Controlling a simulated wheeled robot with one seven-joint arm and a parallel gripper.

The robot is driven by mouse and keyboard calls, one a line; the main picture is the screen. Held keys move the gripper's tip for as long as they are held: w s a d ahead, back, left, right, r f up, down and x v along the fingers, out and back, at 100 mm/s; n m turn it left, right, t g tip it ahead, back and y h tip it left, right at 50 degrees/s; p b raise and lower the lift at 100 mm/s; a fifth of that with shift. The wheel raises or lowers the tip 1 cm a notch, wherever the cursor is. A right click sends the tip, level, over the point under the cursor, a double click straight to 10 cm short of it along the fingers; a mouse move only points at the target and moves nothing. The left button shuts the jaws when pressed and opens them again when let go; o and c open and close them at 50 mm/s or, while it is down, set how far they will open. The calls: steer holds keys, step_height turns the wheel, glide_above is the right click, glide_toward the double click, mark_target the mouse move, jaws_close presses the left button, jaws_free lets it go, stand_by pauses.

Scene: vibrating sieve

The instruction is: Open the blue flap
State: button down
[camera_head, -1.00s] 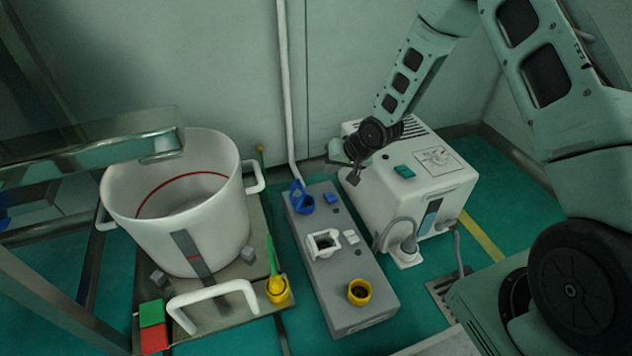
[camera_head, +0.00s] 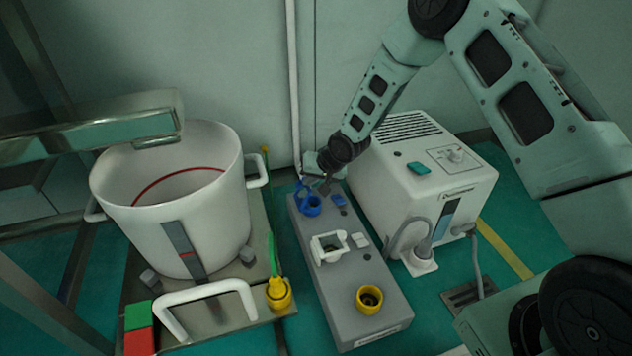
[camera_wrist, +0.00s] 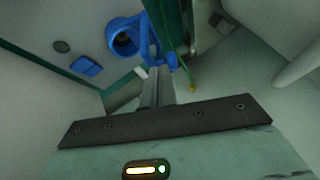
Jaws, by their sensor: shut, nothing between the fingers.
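The blue flap (camera_head: 302,188) stands raised beside a round blue socket (camera_head: 313,205) at the far end of a grey connector box (camera_head: 335,295). In the wrist view the blue socket (camera_wrist: 124,40) shows its round opening, and the blue flap (camera_wrist: 153,28) is beside it, partly behind my fingers. My gripper (camera_head: 326,188) is shut and empty, just right of the blue socket and close to it. In the wrist view my fingers (camera_wrist: 158,80) are together near the flap. I cannot tell whether they touch it.
A white socket (camera_head: 328,248) and a yellow socket (camera_head: 369,299) sit on the same box. A white machine (camera_head: 425,195) stands close on the right. A large white pot (camera_head: 150,225) stands left. The wall with a vertical pipe (camera_head: 293,80) is behind.

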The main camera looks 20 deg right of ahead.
steer(key=shift+a+r, duration=0.1)
steer(key=shift+a, duration=0.05)
steer(key=shift+a+p, duration=0.2)
steer(key=shift+p, duration=0.35)
steer(key=shift+a+r+p, duration=0.2)
steer(key=shift+a+p, duration=0.45)
steer(key=shift+p, duration=0.1)
steer(key=shift+a+f+p, duration=0.15)
steer(key=shift+a+p, duration=0.95)
steer(key=shift+a, duration=0.15)
steer(key=shift+a+f+p, duration=0.1)
steer(key=shift+a+p, duration=1)
steer(key=shift+a, duration=0.15)
